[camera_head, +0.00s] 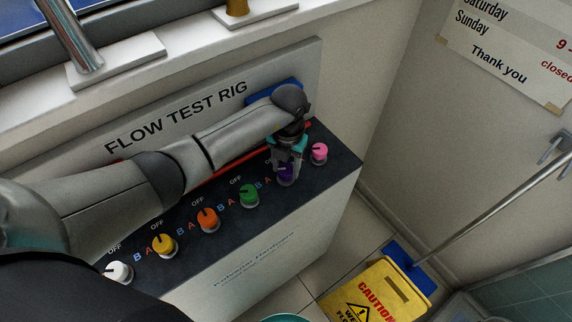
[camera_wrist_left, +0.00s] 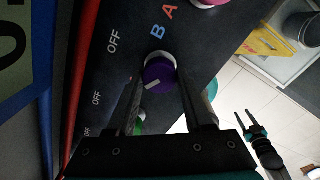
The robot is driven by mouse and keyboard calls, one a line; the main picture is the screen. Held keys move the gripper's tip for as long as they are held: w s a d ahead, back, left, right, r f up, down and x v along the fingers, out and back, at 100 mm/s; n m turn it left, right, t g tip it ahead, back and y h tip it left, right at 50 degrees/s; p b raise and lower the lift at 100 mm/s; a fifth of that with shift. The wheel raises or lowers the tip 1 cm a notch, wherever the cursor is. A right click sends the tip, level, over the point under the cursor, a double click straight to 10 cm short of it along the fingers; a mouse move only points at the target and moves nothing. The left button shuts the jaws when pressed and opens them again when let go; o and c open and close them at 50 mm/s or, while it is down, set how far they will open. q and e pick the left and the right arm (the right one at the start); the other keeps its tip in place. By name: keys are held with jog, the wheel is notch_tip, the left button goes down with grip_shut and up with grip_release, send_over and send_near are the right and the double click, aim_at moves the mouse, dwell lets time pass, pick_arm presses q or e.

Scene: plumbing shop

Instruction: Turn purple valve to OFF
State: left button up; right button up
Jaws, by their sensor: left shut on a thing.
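The purple valve (camera_head: 286,174) is a round knob on the dark sloped top of the test rig, between the green and pink knobs. In the left wrist view the purple valve (camera_wrist_left: 160,70) sits between the two fingers of my left gripper (camera_wrist_left: 159,76), which is shut on it. Its white pointer line slants to the lower left, off the line to the OFF label (camera_wrist_left: 113,42) at upper left. In the head view my left gripper (camera_head: 286,165) hides part of the knob. My right gripper (camera_wrist_left: 255,123) shows in the left wrist view, open and empty.
Green (camera_head: 249,195), orange (camera_head: 207,220), yellow (camera_head: 164,245) and white knobs stand in a row to the left; a pink knob (camera_head: 319,153) is close on the right. A yellow caution bucket (camera_head: 375,295) stands on the floor at right.

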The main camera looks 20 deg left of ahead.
pick_arm(q)
grip_shut()
jog(key=shift+m, duration=0.4)
jog(key=m+b, duration=0.2)
jog(key=m, duration=0.2)
jog(key=shift+w+a+m+b, duration=0.1)
jog(key=shift+m+b, duration=0.25)
jog(key=shift+m, duration=0.05)
jog(key=m+b, duration=0.2)
jog(key=m, duration=0.2)
jog(key=shift+m+b, duration=0.8)
jog(key=shift+m, duration=0.2)
jog(key=shift+r, duration=0.1)
jog(key=o, duration=0.9)
grip_release()
